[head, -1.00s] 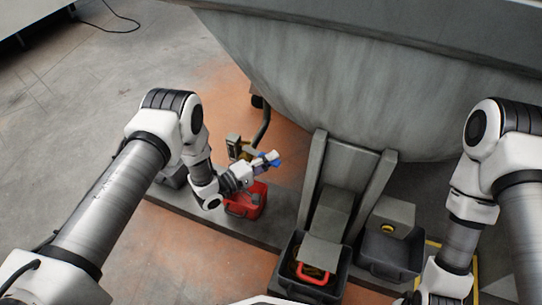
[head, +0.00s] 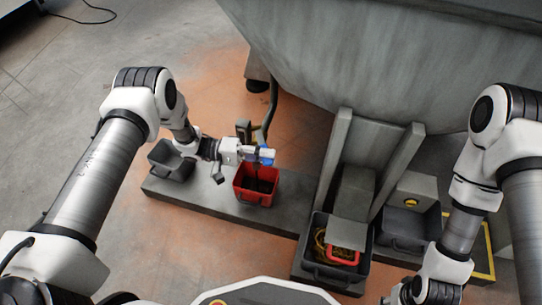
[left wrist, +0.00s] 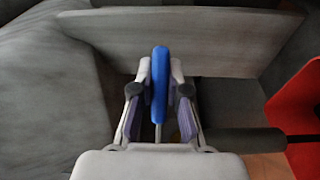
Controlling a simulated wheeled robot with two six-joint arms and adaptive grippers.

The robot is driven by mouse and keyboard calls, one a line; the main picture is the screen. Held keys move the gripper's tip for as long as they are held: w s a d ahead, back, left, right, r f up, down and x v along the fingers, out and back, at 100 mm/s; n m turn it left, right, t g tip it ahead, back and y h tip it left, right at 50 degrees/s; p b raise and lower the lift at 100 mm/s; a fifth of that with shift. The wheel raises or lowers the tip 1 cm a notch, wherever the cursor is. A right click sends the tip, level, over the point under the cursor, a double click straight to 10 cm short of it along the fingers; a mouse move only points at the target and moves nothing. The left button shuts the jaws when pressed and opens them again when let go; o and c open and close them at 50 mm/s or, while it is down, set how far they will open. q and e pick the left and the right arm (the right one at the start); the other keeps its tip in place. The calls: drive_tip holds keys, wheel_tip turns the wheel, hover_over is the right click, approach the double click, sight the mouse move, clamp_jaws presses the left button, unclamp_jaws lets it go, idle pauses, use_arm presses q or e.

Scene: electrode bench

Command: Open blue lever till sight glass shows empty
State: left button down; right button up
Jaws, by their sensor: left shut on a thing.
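The blue lever (head: 266,157) is at the lower end of the dark pipe (head: 271,110), above the red bin. In the left wrist view the blue lever (left wrist: 160,85) stands upright between the fingers. My left gripper (head: 258,154) is shut on it, and the gripper also shows in the left wrist view (left wrist: 160,92). A small dark upright part (head: 243,130) beside the pipe may be the sight glass; its level is too small to read. My right gripper (head: 398,294) is at the bottom edge, partly cut off, and its fingers are unclear.
The red bin (head: 244,188) stands on a grey plinth (head: 214,204) below the lever. A dark grey bin (head: 160,167) is to its left. A bin with a red-handled thing (head: 343,256) and another grey bin (head: 405,228) are right. The large grey hopper (head: 340,65) overhangs behind.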

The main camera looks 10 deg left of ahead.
use_arm(q)
drive_tip(key=shift+s+a+m+g+b, duration=0.15)
drive_tip(key=shift+a+m+g+b, duration=0.15)
drive_tip(key=shift+g, duration=0.25)
drive_tip(key=shift+s+a+m+g+b, duration=0.1)
drive_tip(key=shift+a+m+g, duration=0.05)
drive_tip(key=shift+m+g, duration=0.35)
drive_tip(key=c, duration=1.1)
unclamp_jaws()
drive_tip(key=shift+c, duration=0.2)
drive_tip(key=a, duration=1.2)
drive_tip(key=shift+w, duration=0.25)
